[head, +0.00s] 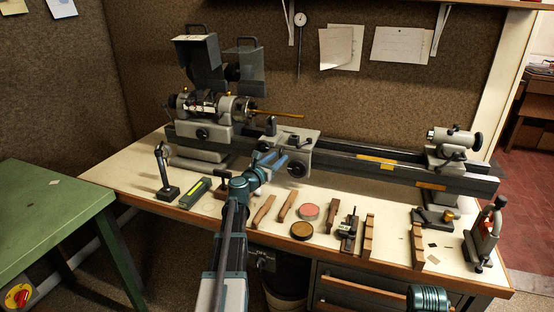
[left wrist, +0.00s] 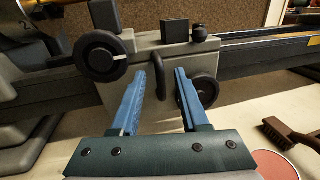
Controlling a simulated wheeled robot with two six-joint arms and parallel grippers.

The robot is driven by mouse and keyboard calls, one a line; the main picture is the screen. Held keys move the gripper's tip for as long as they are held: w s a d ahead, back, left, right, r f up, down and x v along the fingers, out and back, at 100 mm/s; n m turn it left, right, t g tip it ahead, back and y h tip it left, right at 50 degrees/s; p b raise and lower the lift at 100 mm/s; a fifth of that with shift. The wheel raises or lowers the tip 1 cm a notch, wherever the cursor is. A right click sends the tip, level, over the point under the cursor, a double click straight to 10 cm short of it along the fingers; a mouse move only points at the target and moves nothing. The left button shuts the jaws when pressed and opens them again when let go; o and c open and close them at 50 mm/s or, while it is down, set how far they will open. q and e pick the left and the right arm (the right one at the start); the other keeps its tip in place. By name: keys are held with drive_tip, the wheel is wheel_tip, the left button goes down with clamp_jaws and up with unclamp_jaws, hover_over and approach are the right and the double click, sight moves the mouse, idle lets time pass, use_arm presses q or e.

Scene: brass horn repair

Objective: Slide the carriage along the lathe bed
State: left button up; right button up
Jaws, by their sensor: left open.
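The grey carriage (head: 300,148) sits on the dark lathe bed (head: 375,168), just right of the headstock (head: 203,131). In the left wrist view the carriage (left wrist: 147,52) has a dark upright handle (left wrist: 159,78) on its front and a black handwheel (left wrist: 203,88) lower right. My left gripper (head: 277,163) is in front of the carriage, its blue fingers apart and empty. In the left wrist view the open fingers (left wrist: 158,85) point at the carriage, with the handle seen between them. I cannot tell whether they touch it. My right gripper is out of view.
The tailstock (head: 450,150) stands at the bed's right end, with clear bed between it and the carriage. A magnetic stand (head: 164,175) is at the left.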

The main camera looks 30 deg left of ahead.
use_arm(q)
drive_tip(key=shift+w, duration=0.1)
clamp_jaws()
idle(1.4)
